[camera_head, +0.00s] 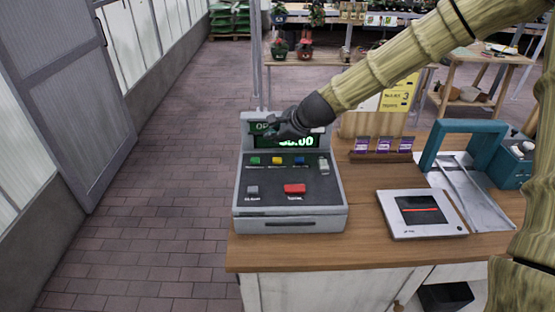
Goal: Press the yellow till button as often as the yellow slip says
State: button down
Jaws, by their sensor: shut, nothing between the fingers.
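The grey till (241,200) stands on the wooden counter, facing me. The yellow button (277,160) is in its upper row, between a green button (255,160) and a blue button (299,160). My gripper (272,130) is shut and empty, in front of the till's green-lit display (297,142), above the yellow button in the picture and apart from it. It hides part of the display; digits ending in "00" show. The yellow slip (399,98) stands behind the counter items, partly covered by my arm; a "3" shows on it, with smaller print I cannot read.
A red button (294,188) and a grey button (252,189) sit lower on the till. A scanner plate (424,226), purple cards (383,146) and a teal frame (432,150) stand to the right. The floor at left is clear.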

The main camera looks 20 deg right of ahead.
aim_at(275, 160)
notch_tip(275, 160, up, 4)
jog(key=p, duration=0.8)
jog(key=shift+f, duration=0.2)
notch_tip(275, 160, down, 9)
jog(key=b, duration=0.7)
jog(key=shift+r, duration=0.15)
jog(key=shift+b, duration=0.3)
dwell(1.1)
jog(key=shift+f, duration=0.4)
